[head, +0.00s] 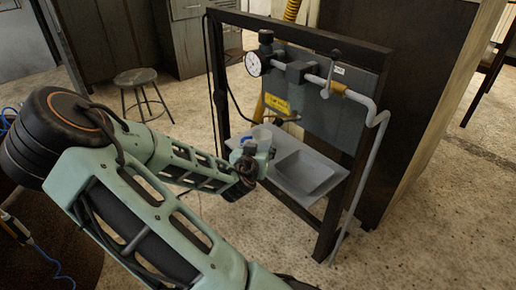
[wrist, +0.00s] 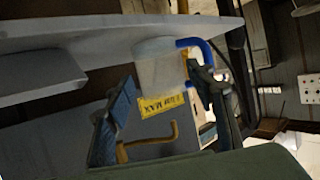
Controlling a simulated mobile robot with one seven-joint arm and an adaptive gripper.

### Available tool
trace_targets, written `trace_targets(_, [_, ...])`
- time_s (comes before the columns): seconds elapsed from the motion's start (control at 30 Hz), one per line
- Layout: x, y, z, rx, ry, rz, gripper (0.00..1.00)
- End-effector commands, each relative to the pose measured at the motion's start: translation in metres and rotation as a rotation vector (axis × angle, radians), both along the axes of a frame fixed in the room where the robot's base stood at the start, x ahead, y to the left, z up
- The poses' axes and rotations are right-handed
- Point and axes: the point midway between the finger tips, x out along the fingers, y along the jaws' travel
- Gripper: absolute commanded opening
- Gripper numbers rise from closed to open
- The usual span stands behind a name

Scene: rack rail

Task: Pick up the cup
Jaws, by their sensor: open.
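The cup (head: 262,132) is pale and stands at the left end of the grey shelf (head: 335,163) in the rack, partly hidden by my gripper in the head view. In the wrist view the cup (wrist: 157,64) is a whitish cylinder with a blue handle (wrist: 196,45) on its right side. My gripper (head: 252,152) is just in front of the cup. In the wrist view its dark fingers (wrist: 160,76) are spread, with the cup appearing between and just beyond the tips. The right finger overlaps part of the handle. I cannot tell whether either finger touches the cup.
A recessed basin (head: 305,171) lies to the right of the cup. The dark rack frame (head: 217,100) rises close to the left. A pipe with a gauge (head: 254,63) crosses above, before a grey panel with a yellow label (head: 277,104). A stool (head: 136,78) stands behind.

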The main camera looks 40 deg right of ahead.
Motion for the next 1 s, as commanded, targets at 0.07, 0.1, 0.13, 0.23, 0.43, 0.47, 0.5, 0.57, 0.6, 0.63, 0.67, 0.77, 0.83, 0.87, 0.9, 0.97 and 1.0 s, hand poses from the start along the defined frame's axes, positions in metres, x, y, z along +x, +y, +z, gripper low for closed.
trace_targets(0.07, [0.003, -0.004, -0.004, 0.0, 0.0, 0.0, 0.5])
trace_targets(0.1, [0.006, -0.007, -0.006, 0.0, 0.0, -0.001, 0.5])
trace_targets(0.13, [0.009, -0.011, -0.007, -0.002, 0.0, -0.001, 0.5])
trace_targets(0.23, [0.019, -0.022, -0.014, -0.002, 0.001, 0.0, 0.5])
trace_targets(0.43, [0.032, -0.036, -0.02, 0.001, 0.001, 0.0, 0.5])
trace_targets(0.47, [0.032, -0.037, -0.02, 0.001, 0.0, 0.0, 0.5])
trace_targets(0.5, [0.033, -0.037, -0.02, 0.001, 0.0, 0.0, 0.5])
trace_targets(0.57, [0.033, -0.037, -0.019, 0.001, 0.0, 0.0, 0.5])
trace_targets(0.6, [0.033, -0.037, -0.019, 0.001, 0.0, 0.0, 0.5])
trace_targets(0.63, [0.033, -0.037, -0.019, 0.001, 0.0, 0.0, 0.5])
trace_targets(0.67, [0.033, -0.037, -0.019, 0.001, 0.0, 0.0, 0.5])
trace_targets(0.77, [0.033, -0.037, -0.019, 0.001, 0.0, 0.0, 0.4])
trace_targets(0.83, [0.033, -0.037, -0.019, 0.001, 0.001, 0.0, 0.32])
trace_targets(0.87, [0.033, -0.037, -0.019, 0.001, 0.001, 0.0, 0.29])
trace_targets(0.9, [0.033, -0.037, -0.019, 0.001, 0.001, 0.0, 0.25])
trace_targets(0.97, [0.033, -0.037, -0.019, 0.001, 0.001, 0.0, 0.19])
trace_targets(1.0, [0.033, -0.037, -0.019, 0.001, 0.0, 0.0, 0.14])
